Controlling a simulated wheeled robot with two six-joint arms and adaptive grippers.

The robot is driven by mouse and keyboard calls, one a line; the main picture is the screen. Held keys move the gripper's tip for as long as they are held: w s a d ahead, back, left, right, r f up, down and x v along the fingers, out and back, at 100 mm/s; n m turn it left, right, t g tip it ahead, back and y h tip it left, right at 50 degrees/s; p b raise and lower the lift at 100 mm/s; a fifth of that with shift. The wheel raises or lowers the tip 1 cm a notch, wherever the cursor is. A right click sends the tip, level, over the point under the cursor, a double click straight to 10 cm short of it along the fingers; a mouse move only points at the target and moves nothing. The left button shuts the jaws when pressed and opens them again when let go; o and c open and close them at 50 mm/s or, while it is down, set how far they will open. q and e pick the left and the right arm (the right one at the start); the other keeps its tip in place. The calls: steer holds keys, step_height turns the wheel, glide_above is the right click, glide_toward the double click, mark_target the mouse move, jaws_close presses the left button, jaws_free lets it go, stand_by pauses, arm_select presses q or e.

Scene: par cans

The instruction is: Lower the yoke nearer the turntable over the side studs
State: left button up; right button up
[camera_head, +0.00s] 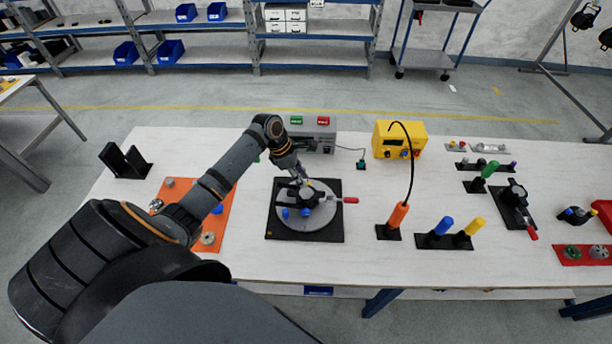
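The turntable, a grey disc (318,219) on a black square base (334,236), sits mid-table. A dark fixture (306,194) with blue knobs (305,212) and a red handle (350,200) is on it. My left gripper (304,182) points down over the turntable's back part, close to the fixture. Its fingers blend with the dark parts, so I cannot tell whether it is open or holds anything. I cannot make out the yoke or the side studs clearly. Black upright plates (122,160) stand at the table's left end. My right gripper is out of view.
My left arm crosses an orange mat (222,216) with small parts. Behind the turntable are a grey box with green and red buttons (312,137) and a yellow box (400,140). Orange (397,215), blue and yellow handles stand right of the turntable, with bare table (360,260) in front.

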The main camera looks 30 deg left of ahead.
arm_select(q)
steer(key=v, duration=0.7)
steer(key=shift+r, duration=0.4)
steer(key=shift+s+a, duration=0.1)
steer(key=shift+c, duration=0.4)
